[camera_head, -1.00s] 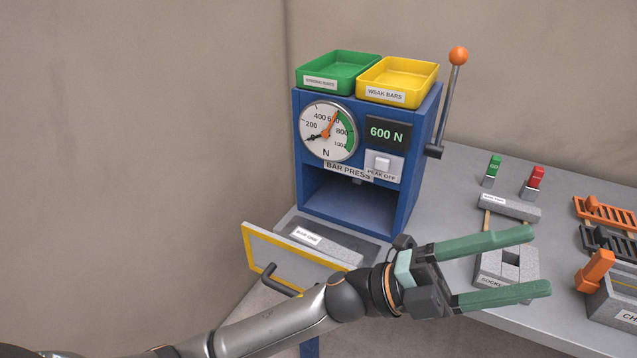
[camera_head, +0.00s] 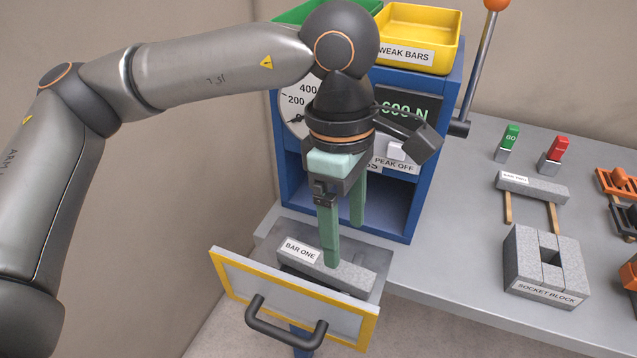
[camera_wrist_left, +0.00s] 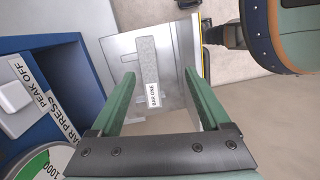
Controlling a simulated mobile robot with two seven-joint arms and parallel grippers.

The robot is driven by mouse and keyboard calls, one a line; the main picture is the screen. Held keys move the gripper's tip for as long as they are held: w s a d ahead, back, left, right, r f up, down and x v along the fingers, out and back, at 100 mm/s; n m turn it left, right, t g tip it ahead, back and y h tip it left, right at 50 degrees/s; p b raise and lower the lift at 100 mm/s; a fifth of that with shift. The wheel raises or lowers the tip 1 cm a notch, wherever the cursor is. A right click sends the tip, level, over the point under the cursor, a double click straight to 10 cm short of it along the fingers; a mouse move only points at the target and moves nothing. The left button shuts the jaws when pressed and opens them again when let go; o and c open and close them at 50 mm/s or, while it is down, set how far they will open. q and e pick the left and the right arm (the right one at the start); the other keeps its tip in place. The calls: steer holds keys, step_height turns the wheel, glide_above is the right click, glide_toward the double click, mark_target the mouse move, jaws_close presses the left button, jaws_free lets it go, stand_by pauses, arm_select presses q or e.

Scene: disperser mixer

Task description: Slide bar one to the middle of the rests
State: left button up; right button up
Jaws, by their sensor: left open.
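Bar one (camera_head: 350,277) is a grey speckled bar with a white label, lying in the pulled-out drawer (camera_head: 240,275) of the blue press. It also shows in the left wrist view (camera_wrist_left: 149,60), label end nearer the gripper. My left gripper (camera_head: 344,243) points down over the bar, open, with green fingers on either side of its line. In the left wrist view the gripper (camera_wrist_left: 158,76) has the bar between its spread fingers. I cannot tell whether a finger touches the bar. The rests under the bar are mostly hidden. My right gripper is not in view.
The blue press (camera_head: 455,100) stands behind, with a yellow tray (camera_head: 440,45) on top and a lever (camera_head: 478,70) at its right. The drawer front has a dark handle (camera_head: 285,328). A socket block (camera_head: 545,262) and bar two (camera_head: 535,187) are on the table at right.

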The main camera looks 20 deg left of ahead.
mark_target(318, 250)
arm_select(q)
steer(key=shift+t+y, duration=0.5)
steer(key=shift+y, duration=0.1)
steer(key=a+f, duration=0.1)
steer(key=f, duration=0.2)
steer(key=w+a+f, duration=0.1)
steer(key=f, duration=0.3)
steer(key=w+a+f, duration=0.1)
steer(key=f, duration=0.3)
steer(key=shift+f, duration=0.2)
steer(key=shift+c, duration=0.2)
jaws_close()
steer(key=shift+w+a, duration=0.1)
steer(key=shift+w+a+b, duration=0.35)
steer(key=shift+w+a, duration=0.4)
steer(key=shift+a, duration=0.05)
